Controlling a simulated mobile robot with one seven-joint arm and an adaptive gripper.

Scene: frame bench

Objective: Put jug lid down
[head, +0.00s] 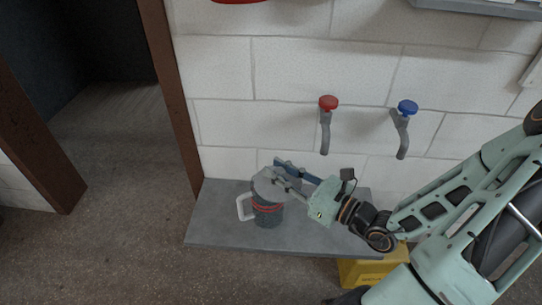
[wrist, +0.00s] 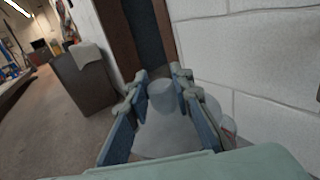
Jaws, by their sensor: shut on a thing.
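The jug (head: 267,216) stands upright on a grey shelf in the head view. It is dark, with a red band and a white handle on its left. The grey jug lid (head: 264,187) is at the jug's mouth and looks tilted; I cannot tell whether it touches the rim. My gripper (head: 279,171) reaches in from the right and is shut on the lid. In the wrist view, the blue fingers of my gripper (wrist: 162,84) are on either side of the lid's round knob (wrist: 163,97). The wide lid (wrist: 160,135) hides most of the jug there.
The grey shelf (head: 215,222) has bare room left of the jug. A block wall behind holds a red tap (head: 328,103) and a blue tap (head: 407,107). A yellow container (head: 365,272) stands below the shelf's right end. A brown-framed doorway (head: 160,60) is at left.

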